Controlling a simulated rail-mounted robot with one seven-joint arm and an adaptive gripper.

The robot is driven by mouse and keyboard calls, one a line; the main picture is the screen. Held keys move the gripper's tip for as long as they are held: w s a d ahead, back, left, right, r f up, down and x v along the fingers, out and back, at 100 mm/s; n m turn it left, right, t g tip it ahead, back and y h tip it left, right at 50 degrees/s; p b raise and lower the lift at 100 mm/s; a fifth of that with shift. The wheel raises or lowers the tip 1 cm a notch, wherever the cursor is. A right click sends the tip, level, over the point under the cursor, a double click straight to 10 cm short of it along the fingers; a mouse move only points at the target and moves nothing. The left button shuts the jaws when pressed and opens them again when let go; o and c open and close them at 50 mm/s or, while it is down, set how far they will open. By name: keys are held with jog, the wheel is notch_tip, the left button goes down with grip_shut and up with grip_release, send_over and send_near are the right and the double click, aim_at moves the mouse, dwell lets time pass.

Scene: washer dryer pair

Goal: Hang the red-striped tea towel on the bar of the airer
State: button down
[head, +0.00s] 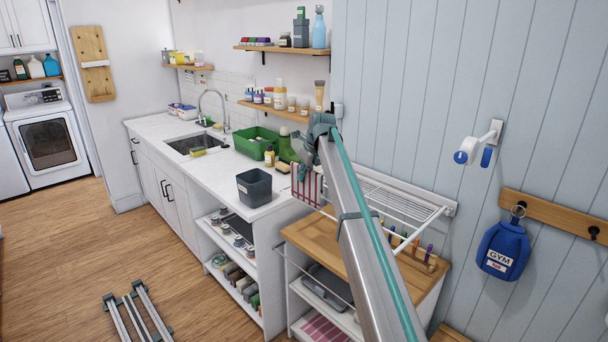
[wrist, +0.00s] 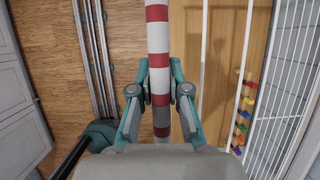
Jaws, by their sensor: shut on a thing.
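The red-striped tea towel (head: 308,187), white with red bands, hangs from my gripper (head: 309,163) above the gap between the counter end and the wooden-topped unit. In the wrist view the towel (wrist: 157,42) is a narrow strip between the two fingers of my gripper (wrist: 160,88), which is shut on it. The white wire airer (head: 400,193) is fixed to the panelled wall, right of the towel. In the wrist view the airer's grid (wrist: 290,75) and its thin white bars (wrist: 205,50) lie right of the towel, running roughly alongside it. My arm hides part of the airer in the head view.
A wooden-topped unit (head: 318,240) stands under the airer, with coloured pegs (head: 400,240) on it. The counter holds a dark grey bin (head: 254,187) and a green crate (head: 257,141) near the towel. A shelf (head: 277,110) with bottles is above.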

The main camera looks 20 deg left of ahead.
send_over(306, 203)
jog(key=w+a, duration=0.1)
jog(key=shift+w+a+f+b, duration=0.1)
jog(key=shift+f+b, duration=0.1)
jog(key=shift+f, duration=1.05)
jog(key=shift+w+a+f+b, duration=0.1)
jog(key=shift+f+b, duration=0.1)
jog(key=shift+f, duration=1)
jog(key=shift+f, duration=0.25)
jog(key=shift+f+b, duration=0.6)
jog(key=shift+f, duration=3.45)
jog(key=c, duration=1.1)
grip_release()
jog(key=shift+o, duration=0.2)
jog(key=shift+d+r, duration=0.1)
